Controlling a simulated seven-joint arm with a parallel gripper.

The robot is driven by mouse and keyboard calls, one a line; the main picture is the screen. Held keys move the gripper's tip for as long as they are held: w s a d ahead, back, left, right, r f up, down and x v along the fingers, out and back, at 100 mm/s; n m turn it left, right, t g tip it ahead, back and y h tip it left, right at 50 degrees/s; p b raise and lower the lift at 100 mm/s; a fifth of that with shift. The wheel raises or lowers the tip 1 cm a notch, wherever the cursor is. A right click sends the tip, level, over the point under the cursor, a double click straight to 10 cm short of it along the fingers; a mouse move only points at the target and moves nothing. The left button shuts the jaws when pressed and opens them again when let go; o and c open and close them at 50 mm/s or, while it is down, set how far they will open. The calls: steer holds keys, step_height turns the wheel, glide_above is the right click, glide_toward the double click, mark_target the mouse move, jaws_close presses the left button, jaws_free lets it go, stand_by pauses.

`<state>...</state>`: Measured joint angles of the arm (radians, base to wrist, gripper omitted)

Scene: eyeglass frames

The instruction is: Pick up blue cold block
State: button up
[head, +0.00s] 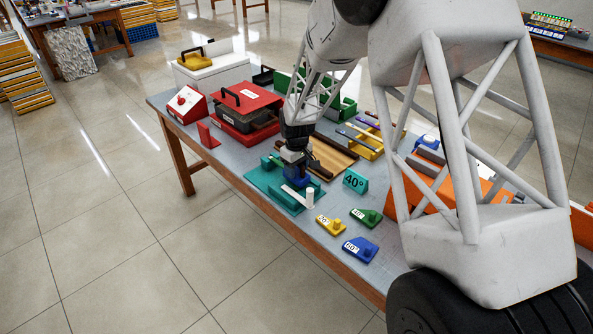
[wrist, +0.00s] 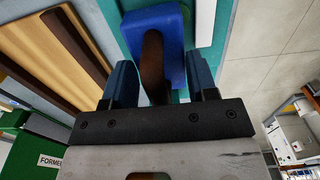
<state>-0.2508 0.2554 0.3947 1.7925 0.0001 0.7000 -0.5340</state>
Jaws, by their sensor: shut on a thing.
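The blue cold block (head: 298,180) stands at the teal fixture (head: 262,183) near the table's front edge. In the wrist view the block (wrist: 172,42) is a rounded blue body with a brown, post-like grip (wrist: 152,68) between my fingers. My gripper (head: 296,160) points down over the block and is shut on it by this grip; the gripper also shows in the wrist view (wrist: 160,75). I cannot tell whether the block is clear of the fixture. A white bar and a white peg (head: 310,195) are beside it. My gripper partly hides the block in the head view.
A teal 40° block (head: 354,181), a yellow block (head: 330,225), a green block (head: 367,217) and a blue 60° block (head: 360,250) lie to the right. A wooden board (head: 328,155) and yellow rack (head: 366,146) are behind.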

steer(key=shift+r, duration=4.8)
steer(key=w+d+f+m, duration=0.2)
steer(key=w+d, duration=0.4)
steer(key=w, duration=0.4)
steer(key=w+d+f+m, duration=0.3)
steer(key=w+d, duration=0.3)
steer(key=w, duration=0.4)
steer(key=w+d+f+m, duration=0.2)
steer(key=w+d, duration=0.4)
steer(key=w, duration=0.4)
steer(key=shift+w+d+f+m, duration=0.1)
steer(key=shift+w+f+m, duration=0.2)
steer(key=shift+m, duration=0.6)
steer(key=shift+w+d+f, duration=0.15)
steer(key=shift+w+d, duration=0.2)
steer(key=shift+d, duration=0.15)
